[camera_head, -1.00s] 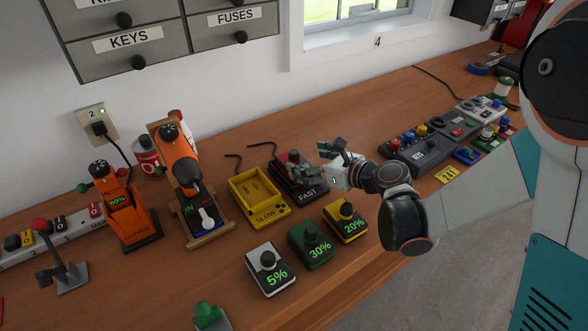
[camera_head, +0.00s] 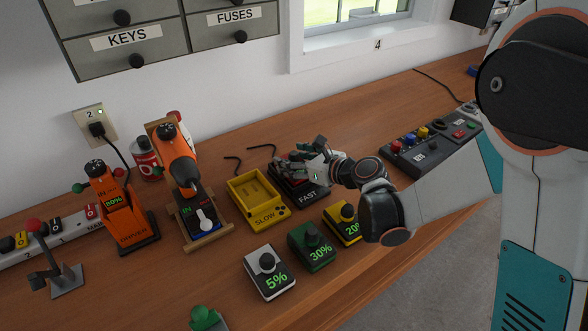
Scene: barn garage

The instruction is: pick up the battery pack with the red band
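My gripper (camera_head: 288,166) is over the black charger marked FAST (camera_head: 308,197), behind the row of packs. Its fingers and wrist cover most of that charger's bay, and whether they are open or shut is unclear. I cannot clearly make out a pack with a red band; whatever sits in the FAST charger is largely hidden by the gripper. A white pack reading 5% (camera_head: 270,278), a green pack reading 30% (camera_head: 314,250) and a yellow pack reading 20% (camera_head: 345,228) stand in the front row.
The yellow SLOW charger (camera_head: 262,219) looks empty. A button panel (camera_head: 412,150) lies right. Front counter is partly clear.

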